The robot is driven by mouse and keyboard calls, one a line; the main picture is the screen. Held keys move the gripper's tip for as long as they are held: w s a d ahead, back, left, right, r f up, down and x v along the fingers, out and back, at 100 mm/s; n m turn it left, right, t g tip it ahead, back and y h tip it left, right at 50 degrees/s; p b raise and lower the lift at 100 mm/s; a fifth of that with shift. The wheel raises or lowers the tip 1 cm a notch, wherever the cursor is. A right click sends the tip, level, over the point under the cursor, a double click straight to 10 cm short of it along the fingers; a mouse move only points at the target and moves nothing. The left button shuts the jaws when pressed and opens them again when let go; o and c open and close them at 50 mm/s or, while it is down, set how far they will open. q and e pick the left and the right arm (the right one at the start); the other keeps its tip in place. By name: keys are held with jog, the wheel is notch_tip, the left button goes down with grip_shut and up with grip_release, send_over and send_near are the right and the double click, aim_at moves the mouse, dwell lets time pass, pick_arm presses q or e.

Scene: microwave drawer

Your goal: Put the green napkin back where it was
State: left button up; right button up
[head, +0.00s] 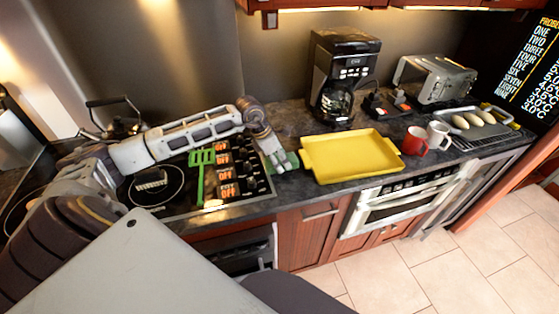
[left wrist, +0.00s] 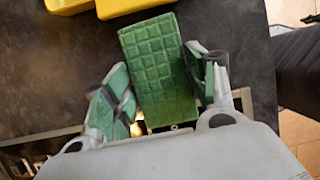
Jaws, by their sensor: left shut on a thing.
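The green napkin (left wrist: 160,65) is a flat rectangle with a grid pattern, seen between the fingers in the left wrist view. My left gripper (left wrist: 165,90) is shut on its near part, and the far part sticks out beyond the fingertips. In the head view, my left gripper (head: 283,162) is low at the counter, between the cooktop and the yellow tray. Only a small green patch of the napkin (head: 293,159) shows there. I cannot tell whether the napkin touches the counter. My right gripper is not in view.
The yellow tray (head: 312,172) lies just right of the gripper. A green slotted spatula (head: 201,158) lies on the cooktop (head: 187,207). A red mug (head: 414,141) and a white mug (head: 438,135) stand right of the tray. A coffee maker (head: 340,55) stands behind.

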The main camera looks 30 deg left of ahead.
pick_arm(q)
jog(key=shift+f, duration=0.55)
jog(key=shift+f+b, duration=0.3)
jog(key=o, duration=1)
jog(key=shift+r, duration=0.1)
jog(key=shift+r, duration=0.15)
